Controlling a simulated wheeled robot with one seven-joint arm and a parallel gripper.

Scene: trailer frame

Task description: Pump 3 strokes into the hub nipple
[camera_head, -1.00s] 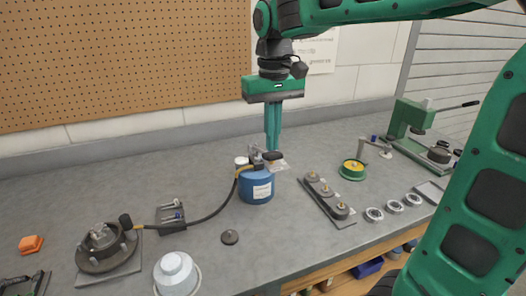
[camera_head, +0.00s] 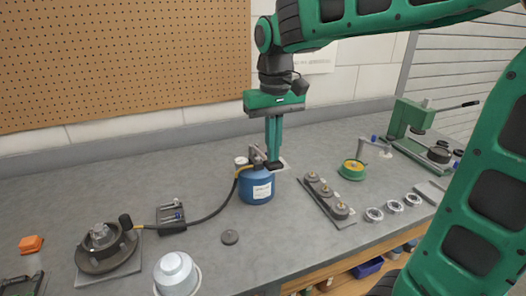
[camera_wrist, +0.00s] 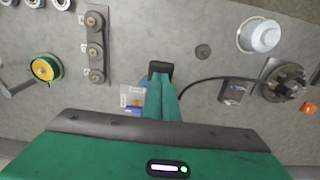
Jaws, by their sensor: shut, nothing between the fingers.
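The blue grease pump (camera_head: 256,187) stands upright on the bench, with a white label and a lever at its top. My gripper (camera_head: 273,158) is shut and empty, pointing down onto the lever's dark end pad (camera_head: 274,166). In the wrist view the shut fingertips (camera_wrist: 160,78) lie over this dark pad (camera_wrist: 160,67), seemingly touching it. A black hose (camera_head: 205,215) runs left from the pump to a dark coupler (camera_head: 126,221) at the edge of the hub (camera_head: 107,250). The hub nipple is not clearly visible; the coupler hides that spot.
A white-grey cup (camera_head: 176,273), a dark disc (camera_head: 230,237) and a small bolt rack (camera_head: 171,217) lie near the hose. A strip with several round parts (camera_head: 326,196), a green-yellow dish (camera_head: 352,169) and a green press (camera_head: 415,125) stand to the right.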

